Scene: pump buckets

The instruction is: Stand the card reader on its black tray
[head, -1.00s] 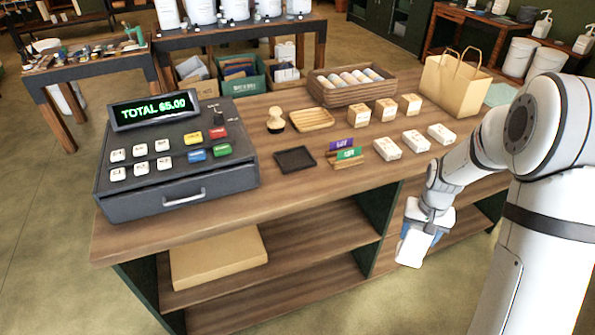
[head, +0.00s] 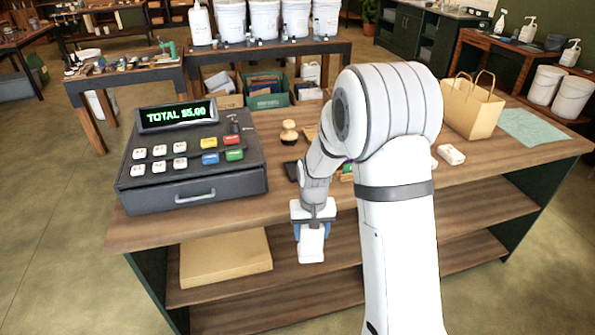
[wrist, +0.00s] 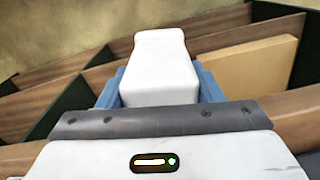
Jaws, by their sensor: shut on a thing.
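My gripper (head: 312,232) is shut on the card reader (head: 312,247), a white block held between its blue fingers. The card reader hangs in front of the counter's front edge, below the height of the top. In the wrist view the card reader (wrist: 160,62) sticks out beyond the fingers, with one end between them. The black tray (head: 291,171) lies on the counter right of the cash register. My arm hides much of the tray, and nothing shows on its visible part. The gripper is apart from the tray, nearer to me.
The cash register (head: 190,170) stands on the left of the counter (head: 500,166). A wooden stamp (head: 289,133) stands behind the tray. My arm hides the middle of the counter. A cardboard box (head: 226,262) lies on the shelf below.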

